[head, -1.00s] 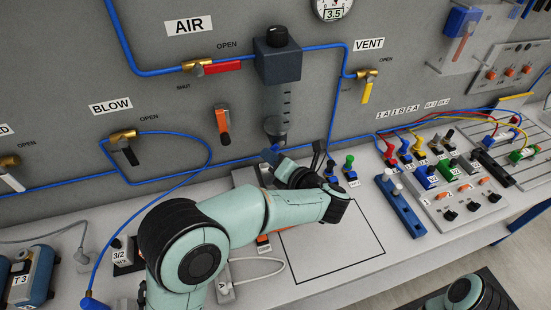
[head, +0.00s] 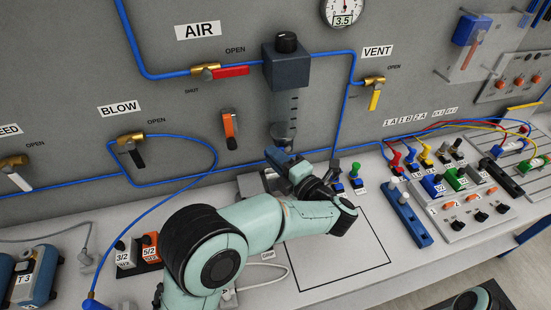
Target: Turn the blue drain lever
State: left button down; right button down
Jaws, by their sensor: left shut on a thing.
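The clear filter bowl (head: 283,108) hangs from a dark block on the grey panel. Just below it a small blue part shows, which looks like the blue drain lever (head: 279,154). My left gripper (head: 287,163) is at the lever, shut on it. The gripper's wrist and forearm cover part of the lever, so its exact angle is hard to tell. My right gripper is not in view; only a piece of my right arm shows at the bottom right.
The vent valve with a yellow handle (head: 374,98) is to the right, and the red air handle (head: 230,71) to the upper left. Small green and dark toggles (head: 356,172) stand close to the right of the gripper. An outlined bench area (head: 345,260) is clear.

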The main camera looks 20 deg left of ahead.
pick_arm(q)
jog(key=shift+r, duration=0.15)
dwell(0.3)
jog(key=c, duration=1)
grip_release()
jog(key=shift+c, duration=0.2)
jog(key=b+v, duration=0.2)
jog(key=v, duration=1.1)
jog(key=shift+d, duration=0.15)
jog(key=shift+s, duration=0.1)
